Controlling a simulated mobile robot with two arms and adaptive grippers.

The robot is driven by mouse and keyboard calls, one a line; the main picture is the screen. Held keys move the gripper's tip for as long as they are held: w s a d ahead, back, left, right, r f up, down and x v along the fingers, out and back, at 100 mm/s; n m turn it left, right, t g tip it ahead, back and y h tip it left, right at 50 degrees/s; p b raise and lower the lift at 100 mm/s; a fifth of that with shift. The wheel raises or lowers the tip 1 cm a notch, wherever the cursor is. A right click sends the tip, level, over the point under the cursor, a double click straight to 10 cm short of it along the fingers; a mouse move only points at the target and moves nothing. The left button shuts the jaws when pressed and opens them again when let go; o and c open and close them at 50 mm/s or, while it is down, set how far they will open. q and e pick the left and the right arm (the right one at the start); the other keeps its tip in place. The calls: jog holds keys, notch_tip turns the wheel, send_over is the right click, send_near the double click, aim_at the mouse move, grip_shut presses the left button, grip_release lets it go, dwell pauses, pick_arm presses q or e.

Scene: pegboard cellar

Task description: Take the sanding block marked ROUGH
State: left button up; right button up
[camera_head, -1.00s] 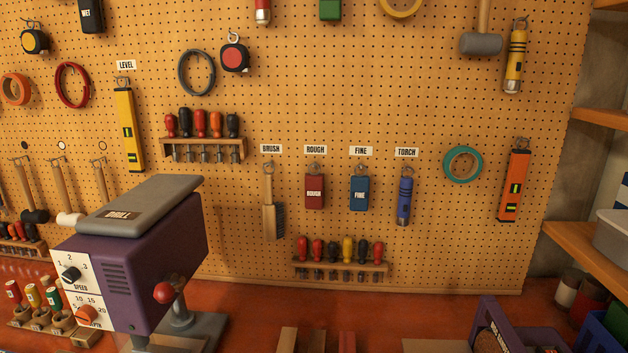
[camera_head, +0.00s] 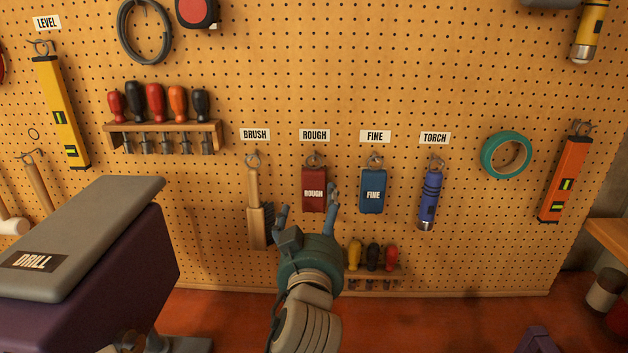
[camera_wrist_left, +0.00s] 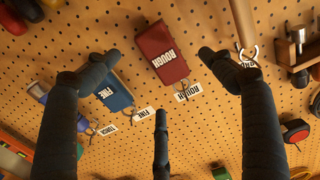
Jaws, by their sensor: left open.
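The dark red sanding block marked ROUGH (camera_head: 314,178) hangs from a hook on the pegboard, under a ROUGH label (camera_head: 314,136). In the left wrist view the same red block (camera_wrist_left: 162,55) appears upside down, between the spread fingers. My left gripper (camera_head: 307,199) is open and empty in front of the pegboard. Its fingertips are at the lower left and lower right of the block; contact cannot be told. The right gripper is not in view.
The blue FINE block (camera_head: 373,190) hangs close on the right and the brush (camera_head: 254,190) close on the left. A blue torch (camera_head: 429,197) hangs farther right. A screwdriver rack (camera_head: 385,275) is partly hidden behind my gripper.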

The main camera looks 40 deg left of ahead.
aim_at(319, 189)
pick_arm(q)
jog(key=b+x, duration=0.1)
jog(key=x, duration=0.2)
jog(key=shift+w+a+r+b, duration=0.3)
jog(key=shift+r+b, duration=0.05)
jog(key=shift+r, duration=0.05)
jog(key=shift+w+a, duration=0.2)
jog(key=shift+w, duration=0.1)
jog(key=x, duration=0.3)
jog(key=shift+w+d+r, duration=0.1)
jog(key=shift+d+r, duration=0.05)
jog(key=shift+r, duration=0.05)
jog(key=shift+x, duration=0.9)
jog(key=shift+w+f, duration=0.15)
jog(key=shift+c, duration=0.3)
jog(key=c, duration=1.2)
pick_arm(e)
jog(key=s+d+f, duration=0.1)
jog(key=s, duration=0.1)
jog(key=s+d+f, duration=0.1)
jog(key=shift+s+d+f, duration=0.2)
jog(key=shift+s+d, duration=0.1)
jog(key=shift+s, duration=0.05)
